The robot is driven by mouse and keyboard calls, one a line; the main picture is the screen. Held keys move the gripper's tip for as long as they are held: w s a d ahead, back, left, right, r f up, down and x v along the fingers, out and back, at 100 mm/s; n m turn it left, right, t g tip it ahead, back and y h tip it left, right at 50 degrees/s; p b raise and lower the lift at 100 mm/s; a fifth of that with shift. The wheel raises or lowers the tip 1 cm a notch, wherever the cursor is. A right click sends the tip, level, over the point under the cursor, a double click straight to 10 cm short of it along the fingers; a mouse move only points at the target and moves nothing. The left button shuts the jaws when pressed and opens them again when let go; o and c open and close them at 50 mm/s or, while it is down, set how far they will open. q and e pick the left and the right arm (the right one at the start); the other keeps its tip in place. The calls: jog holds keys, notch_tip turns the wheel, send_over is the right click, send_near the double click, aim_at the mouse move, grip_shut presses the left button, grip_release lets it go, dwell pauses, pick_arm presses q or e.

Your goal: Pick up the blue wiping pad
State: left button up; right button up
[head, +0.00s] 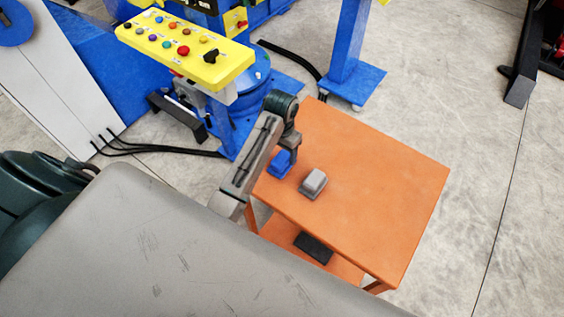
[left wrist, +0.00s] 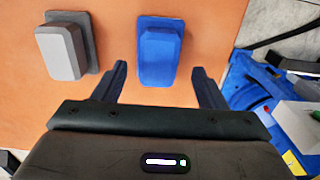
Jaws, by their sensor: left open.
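The blue wiping pad (head: 280,163) lies on the orange table (head: 392,190) near its left edge. In the left wrist view the blue wiping pad (left wrist: 159,52) shows ahead of my gripper, with a raised block on a flat base. My left gripper (head: 287,160) is over the table at the pad. In the left wrist view my left gripper (left wrist: 160,84) is open, its two fingers apart with the pad lying between and just beyond their tips. Nothing is held. I cannot tell the exact height above the pad. My right gripper is not in view.
A grey pad (head: 314,182) of similar shape lies beside the blue one, and also shows in the left wrist view (left wrist: 62,52). A dark object (head: 313,248) lies on the lower shelf. A yellow button panel (head: 187,51) stands behind. The table's right side is clear.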

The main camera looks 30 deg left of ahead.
aim_at(282, 158)
pick_arm(q)
notch_tip(282, 158, down, 3)
jog(key=shift+s+d+f+p, duration=0.1)
jog(key=shift+s+f+p, duration=0.1)
jog(key=shift+p, duration=0.6)
jog(key=shift+w+f, duration=0.1)
jog(key=shift+f, duration=0.3)
jog(key=shift+c, duration=0.4)
jog(key=c, duration=0.7)
jog(key=shift+r, duration=0.1)
